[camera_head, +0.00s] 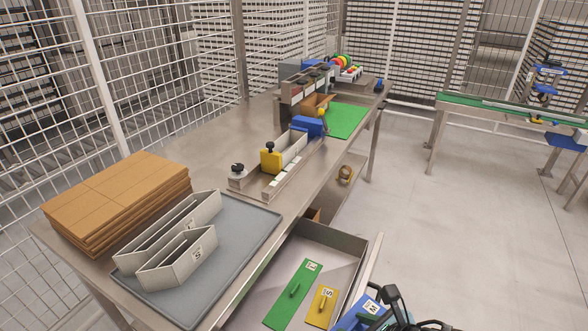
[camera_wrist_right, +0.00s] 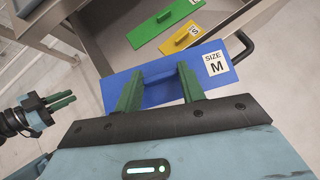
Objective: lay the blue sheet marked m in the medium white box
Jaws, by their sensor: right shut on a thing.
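The blue sheet (camera_wrist_right: 160,85) is marked "SIZE M" and has a raised blue handle. My right gripper (camera_wrist_right: 160,82) is shut on that handle, with its green fingers on either side. In the head view the blue sheet (camera_head: 362,313) shows at the bottom edge, by the open drawer's near right side, partly hidden by my dark right gripper (camera_head: 392,312). Two open white boxes, a longer one (camera_head: 160,232) and a shorter one (camera_head: 172,275), stand on a grey tray; their labels are too small to read surely. My left gripper (camera_wrist_right: 60,101) appears at the right wrist view's left edge, apart from the sheet.
The open drawer (camera_head: 345,240) holds a green sheet (camera_head: 292,293) and a yellow sheet (camera_head: 321,306). A brown cardboard stack (camera_head: 115,195) lies behind the grey tray (camera_head: 255,220). A clamp fixture (camera_head: 275,165) stands farther along the metal table. Open floor lies to the right.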

